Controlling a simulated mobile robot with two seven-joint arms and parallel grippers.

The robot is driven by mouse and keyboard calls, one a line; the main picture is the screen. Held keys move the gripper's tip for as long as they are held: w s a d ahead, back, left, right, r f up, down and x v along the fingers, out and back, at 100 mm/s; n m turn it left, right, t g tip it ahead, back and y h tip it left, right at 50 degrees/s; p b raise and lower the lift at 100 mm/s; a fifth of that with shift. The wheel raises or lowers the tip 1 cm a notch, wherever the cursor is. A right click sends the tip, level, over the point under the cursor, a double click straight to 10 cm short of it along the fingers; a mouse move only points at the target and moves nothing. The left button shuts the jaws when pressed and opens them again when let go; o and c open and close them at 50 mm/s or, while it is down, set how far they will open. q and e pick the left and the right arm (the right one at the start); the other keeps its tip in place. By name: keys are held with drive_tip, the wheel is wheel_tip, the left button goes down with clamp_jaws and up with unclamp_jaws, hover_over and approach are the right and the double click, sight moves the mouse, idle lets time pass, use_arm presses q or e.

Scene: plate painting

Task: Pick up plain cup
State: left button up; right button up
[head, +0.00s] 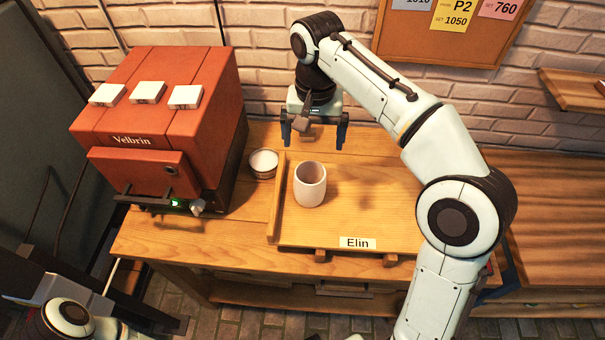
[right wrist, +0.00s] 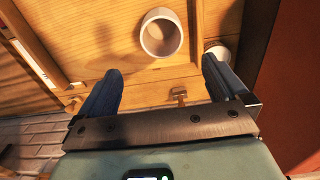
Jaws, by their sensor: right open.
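The plain cup (head: 310,186) is pale, has no visible handle, and stands upright on a wooden tray (head: 390,225) labelled "Elin". My right gripper (head: 314,135) is open and empty, behind the cup and apart from it in the head view. In the right wrist view the gripper (right wrist: 162,70) has its two blue fingers spread. The cup (right wrist: 160,36) shows beyond them with its open mouth visible, lined up with the gap between them. Part of my left arm shows at the lower left of the head view, but I cannot make out its gripper.
A small white-topped container (head: 263,163) stands left of the tray, close to its raised side; it also shows beside a finger in the wrist view (right wrist: 219,50). A red oven-like box (head: 155,115) is at the left. A brick wall (head: 265,60) closes the back.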

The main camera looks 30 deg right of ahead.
sight(310, 170)
drive_tip(key=f, duration=0.2)
drive_tip(key=f+b, duration=0.1)
drive_tip(key=f, duration=0.4)
drive_tip(key=shift+s+f+b, duration=0.25)
drive_tip(key=shift+b, duration=0.15)
drive_tip(key=f, duration=0.3)
drive_tip(key=f+b, duration=0.1)
drive_tip(key=f, duration=0.1)
drive_tip(key=shift+w+a, duration=0.15)
drive_tip(key=shift+a, duration=0.15)
drive_tip(key=shift+r, duration=0.15)
drive_tip(key=c, duration=1.5)
use_arm(q)
drive_tip(key=s+f, duration=0.1)
drive_tip(key=f, duration=0.1)
drive_tip(key=s+f, duration=0.1)
drive_tip(key=shift+s+f, duration=0.2)
drive_tip(key=shift+f, duration=0.15)
use_arm(e)
drive_tip(key=shift+c, duration=0.2)
